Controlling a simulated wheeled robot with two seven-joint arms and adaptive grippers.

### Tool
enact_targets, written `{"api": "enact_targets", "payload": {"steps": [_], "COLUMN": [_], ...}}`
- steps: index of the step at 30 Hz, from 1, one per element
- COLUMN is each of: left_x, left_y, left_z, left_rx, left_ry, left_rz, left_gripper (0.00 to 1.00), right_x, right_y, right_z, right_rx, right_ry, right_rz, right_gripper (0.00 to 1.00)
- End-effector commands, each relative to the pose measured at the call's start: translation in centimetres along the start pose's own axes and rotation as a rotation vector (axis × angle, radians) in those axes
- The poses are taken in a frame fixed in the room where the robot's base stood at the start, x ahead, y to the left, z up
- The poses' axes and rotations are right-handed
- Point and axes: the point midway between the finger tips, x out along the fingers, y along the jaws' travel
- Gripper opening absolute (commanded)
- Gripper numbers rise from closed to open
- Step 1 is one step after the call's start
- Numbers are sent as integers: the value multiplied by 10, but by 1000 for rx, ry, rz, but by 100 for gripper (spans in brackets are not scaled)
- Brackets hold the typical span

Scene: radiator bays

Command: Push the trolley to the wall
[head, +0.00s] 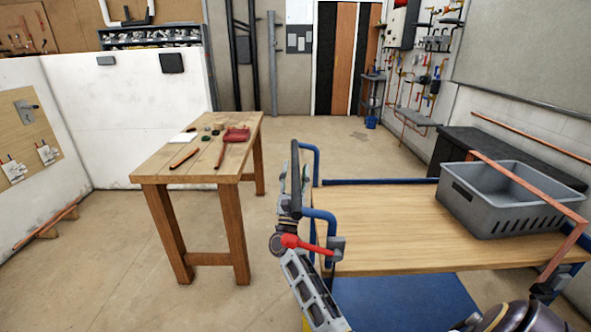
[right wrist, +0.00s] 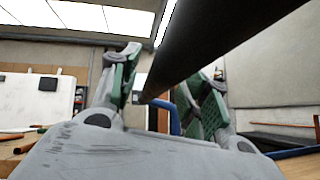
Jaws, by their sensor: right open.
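The trolley has a pale wooden top (head: 385,225), a blue lower deck (head: 400,303) and blue frame tubes. Its handle, a black grip (head: 296,168) on bent blue tubes (head: 312,150), is at its left end. My right gripper (head: 289,215) is at this grip. In the right wrist view the black bar (right wrist: 215,50) passes between its open green-padded fingers (right wrist: 165,88); I cannot tell whether they touch it. A red lever (head: 300,243) shows beside the handle's lower tube. The back wall (head: 260,85) and the white right wall (head: 540,140) are in view. My left gripper is not in view.
A grey crate (head: 480,212) and a bent copper pipe (head: 530,185) are on the trolley's right side. A wooden workbench (head: 150,165) with tools stands to the left. A dark bench (head: 480,150) lines the right wall.

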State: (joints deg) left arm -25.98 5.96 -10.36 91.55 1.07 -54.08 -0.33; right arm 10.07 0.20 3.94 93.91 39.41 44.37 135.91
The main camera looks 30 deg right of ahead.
Motion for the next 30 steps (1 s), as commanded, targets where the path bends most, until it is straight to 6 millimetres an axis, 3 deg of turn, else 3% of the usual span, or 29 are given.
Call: {"api": "enact_targets", "payload": {"steps": [15, 25, 30], "left_x": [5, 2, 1], "left_y": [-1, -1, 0], "left_z": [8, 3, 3], "left_rx": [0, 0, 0], "left_ry": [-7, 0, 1], "left_rz": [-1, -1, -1], "left_gripper": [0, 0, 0], "right_x": [10, 10, 10], "right_y": [0, 0, 0], "right_z": [0, 0, 0], "right_rx": [0, 0, 0], "right_ry": [0, 0, 0], "right_rz": [0, 0, -1], "right_gripper": [45, 2, 0]}}
